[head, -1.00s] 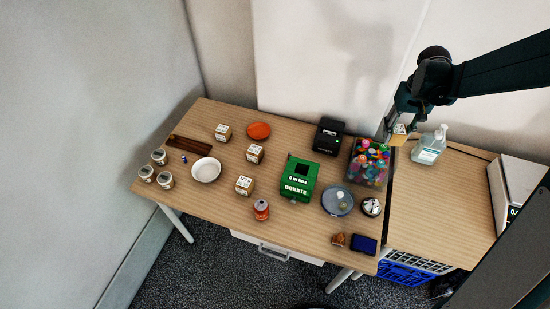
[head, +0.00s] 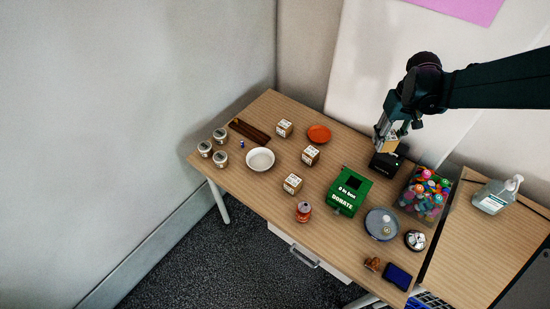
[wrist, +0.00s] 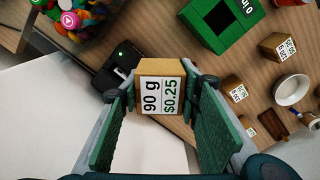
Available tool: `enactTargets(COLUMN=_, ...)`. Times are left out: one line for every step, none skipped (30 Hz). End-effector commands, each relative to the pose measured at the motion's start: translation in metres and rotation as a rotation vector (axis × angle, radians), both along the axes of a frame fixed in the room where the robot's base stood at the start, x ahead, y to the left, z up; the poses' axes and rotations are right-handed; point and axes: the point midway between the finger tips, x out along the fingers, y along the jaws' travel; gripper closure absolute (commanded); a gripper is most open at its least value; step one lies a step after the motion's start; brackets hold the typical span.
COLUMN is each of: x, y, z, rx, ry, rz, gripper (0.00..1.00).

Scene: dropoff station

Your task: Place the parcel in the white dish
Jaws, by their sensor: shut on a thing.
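My gripper (head: 384,133) is shut on a small cardboard parcel (head: 392,143) and holds it above the black device at the back of the table. In the wrist view the parcel (wrist: 160,88) sits between both fingers, its label reading 90 g and $0.25. The white dish (head: 260,159) stands on the left part of the table and looks empty. It also shows at the right of the wrist view (wrist: 291,90). My gripper is well to the right of the dish.
A green donation box (head: 348,191), red can (head: 304,211) and a bin of colourful items (head: 425,194) stand nearer. Jars (head: 220,135) and a brown tray (head: 250,131) flank the dish.

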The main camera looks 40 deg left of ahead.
Motion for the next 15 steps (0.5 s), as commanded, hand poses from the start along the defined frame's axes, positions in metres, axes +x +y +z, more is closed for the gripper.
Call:
enactTargets(x=-0.005, y=0.016, z=0.000, rx=0.000, ry=0.000, rz=0.028, gripper=0.79)
enactTargets(x=-0.008, y=0.023, z=0.000, rx=0.000, ry=0.000, rz=0.043, gripper=0.79)
enactTargets(x=-0.011, y=0.034, z=0.000, rx=0.000, ry=0.000, rz=0.064, gripper=0.79)
enactTargets(x=-0.014, y=0.042, z=0.000, rx=0.000, ry=0.000, rz=0.080, gripper=0.79)
enactTargets(x=-0.017, y=0.049, z=0.000, rx=0.000, ry=0.000, rz=0.096, gripper=0.79)
enactTargets(x=-0.021, y=0.060, z=0.000, rx=0.000, ry=0.000, rz=0.117, gripper=0.79)
enactTargets(x=-0.024, y=0.067, z=0.000, rx=0.000, ry=0.000, rz=0.132, gripper=0.79)
enactTargets(x=-0.027, y=0.075, z=0.000, rx=0.000, ry=0.000, rz=0.147, gripper=0.79)
enactTargets(x=-0.032, y=0.085, z=0.000, rx=0.000, ry=0.000, rz=0.169, gripper=0.79)
enactTargets(x=-0.035, y=0.093, z=0.000, rx=0.000, ry=0.000, rz=0.184, gripper=0.79)
enactTargets(x=-0.038, y=0.100, z=0.000, rx=0.000, ry=0.000, rz=0.200, gripper=0.79)
enactTargets(x=-0.043, y=0.110, z=0.000, rx=0.000, ry=0.000, rz=0.221, gripper=0.79)
enactTargets(x=-0.047, y=0.118, z=0.000, rx=0.000, ry=0.000, rz=0.236, gripper=0.79)
enactTargets(x=-0.051, y=0.126, z=0.000, rx=0.000, ry=0.000, rz=0.251, gripper=0.79)
enactTargets(x=-0.056, y=0.135, z=0.000, rx=0.000, ry=0.000, rz=0.272, gripper=0.79)
